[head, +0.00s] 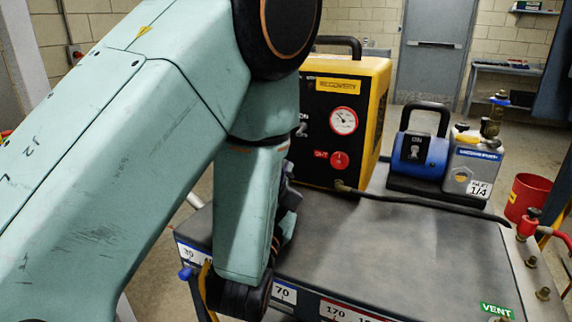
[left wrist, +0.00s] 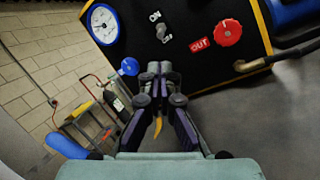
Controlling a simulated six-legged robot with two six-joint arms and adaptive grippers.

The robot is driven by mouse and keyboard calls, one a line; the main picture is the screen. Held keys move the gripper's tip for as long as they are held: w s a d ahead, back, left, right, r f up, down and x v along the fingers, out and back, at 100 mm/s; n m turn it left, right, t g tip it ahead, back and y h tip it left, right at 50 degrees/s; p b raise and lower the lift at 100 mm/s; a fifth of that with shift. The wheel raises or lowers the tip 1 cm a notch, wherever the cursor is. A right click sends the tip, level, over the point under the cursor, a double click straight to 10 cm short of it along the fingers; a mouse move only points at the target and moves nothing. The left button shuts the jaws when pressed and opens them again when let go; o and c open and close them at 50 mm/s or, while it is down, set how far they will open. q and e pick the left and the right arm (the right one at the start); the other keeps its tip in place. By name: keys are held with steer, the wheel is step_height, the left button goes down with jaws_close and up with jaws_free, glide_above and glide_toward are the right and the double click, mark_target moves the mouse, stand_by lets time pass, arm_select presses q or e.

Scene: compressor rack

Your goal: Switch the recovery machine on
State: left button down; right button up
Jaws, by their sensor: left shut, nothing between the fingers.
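The recovery machine (head: 358,100) is a yellow-and-black box labelled RECOVERY, upright on the bench top. Its small toggle switch (head: 302,130) shows at the panel's left, partly beside my arm. In the left wrist view the switch (left wrist: 162,32) sits between ON and OFF labels; I cannot tell which way its lever points. My left gripper (left wrist: 157,70) is shut and empty, its fingertips below the switch in that view; whether they touch the panel is unclear. In the head view my left arm largely hides that gripper. My right gripper is not in view.
The panel also has a gauge (head: 343,120), a red OUT knob (head: 339,160) and a blue knob (left wrist: 129,66) near the fingertips. A hose (head: 410,203) crosses the grey bench top (head: 400,250). A blue pump (head: 418,153) stands to the right.

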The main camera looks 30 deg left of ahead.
mark_target(300, 131)
arm_select(q)
steer(key=x, duration=0.8)
steer(key=shift+w+b, duration=0.35)
steer(key=shift+a+r, duration=0.1)
steer(key=g+p, duration=0.2)
steer(key=p, duration=0.2)
steer(key=r+g+h+p, duration=0.1)
steer(key=p, duration=0.4)
steer(key=s+r+m+g+p, duration=0.1)
steer(key=g+p, duration=0.1)
steer(key=p, duration=0.2)
steer(key=shift+r+g, duration=0.1)
steer(key=shift+g, duration=0.2)
stand_by(0.3)
steer(key=shift+h+p, duration=0.3)
steer(key=shift+p, duration=0.05)
